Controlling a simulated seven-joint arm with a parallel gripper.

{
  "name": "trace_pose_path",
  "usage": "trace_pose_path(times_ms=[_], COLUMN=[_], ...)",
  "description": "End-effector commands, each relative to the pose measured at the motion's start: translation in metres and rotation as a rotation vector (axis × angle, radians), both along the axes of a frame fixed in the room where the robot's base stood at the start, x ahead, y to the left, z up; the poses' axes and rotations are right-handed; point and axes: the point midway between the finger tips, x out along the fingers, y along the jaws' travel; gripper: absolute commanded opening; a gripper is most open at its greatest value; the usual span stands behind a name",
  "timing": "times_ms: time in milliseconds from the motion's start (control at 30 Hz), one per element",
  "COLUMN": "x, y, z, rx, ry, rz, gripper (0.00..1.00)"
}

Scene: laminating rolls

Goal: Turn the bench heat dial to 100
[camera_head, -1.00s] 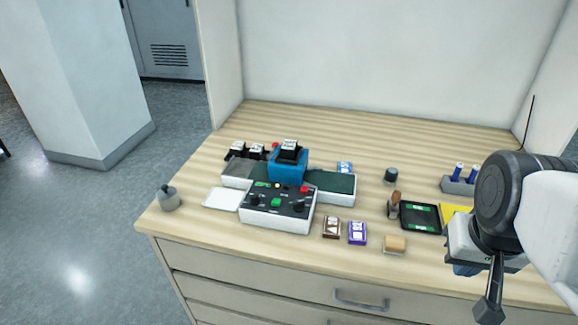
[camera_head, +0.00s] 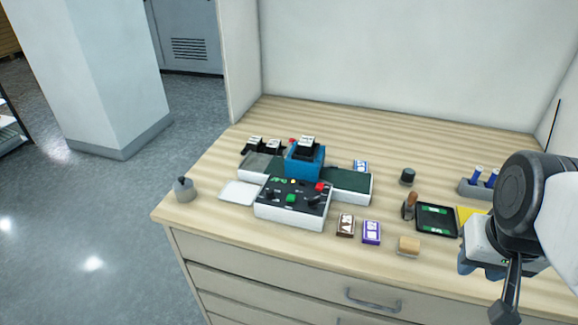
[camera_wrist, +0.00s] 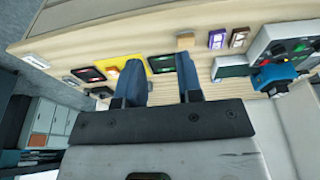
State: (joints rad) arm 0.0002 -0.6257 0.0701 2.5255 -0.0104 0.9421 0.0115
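The bench heat dial is one of the small dark knobs on the sloped black panel of the control box (camera_head: 293,205), left of centre on the bench; its reading is too small to make out. The panel also bears a green button (camera_head: 291,198) and a red knob (camera_head: 320,187). In the wrist view the control box (camera_wrist: 282,45) is at the upper right, partly cut off by the edge. My gripper (camera_wrist: 163,78) has two blue fingers standing apart with nothing between them. In the head view it is at the right, far from the box, mostly hidden by my wrist.
A blue press (camera_head: 304,162) stands behind the control box. Brown and purple packs (camera_head: 371,232), a wooden block (camera_head: 409,246), a stamp (camera_head: 410,206) and a black tray (camera_head: 437,220) lie to the right. A grey pot (camera_head: 184,190) stands at the left edge.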

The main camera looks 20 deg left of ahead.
Motion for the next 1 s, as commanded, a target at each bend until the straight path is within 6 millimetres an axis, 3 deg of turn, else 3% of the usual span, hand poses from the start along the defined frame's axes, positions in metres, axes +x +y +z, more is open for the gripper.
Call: trace_pose_path(times_ms=[33,133,467,767,1000], x=[0.004,0.013,0.071,0.125,0.163], y=[0.002,0.009,0.054,0.115,0.174], z=[0.001,0.003,0.011,0.010,0.003], rx=[-0.001,-0.004,-0.023,-0.044,-0.062], ry=[0.002,0.010,0.049,0.088,0.116], rz=[0.011,0.045,0.244,0.451,0.618], gripper=[0.41,0.54,0.54,0.54,0.54])
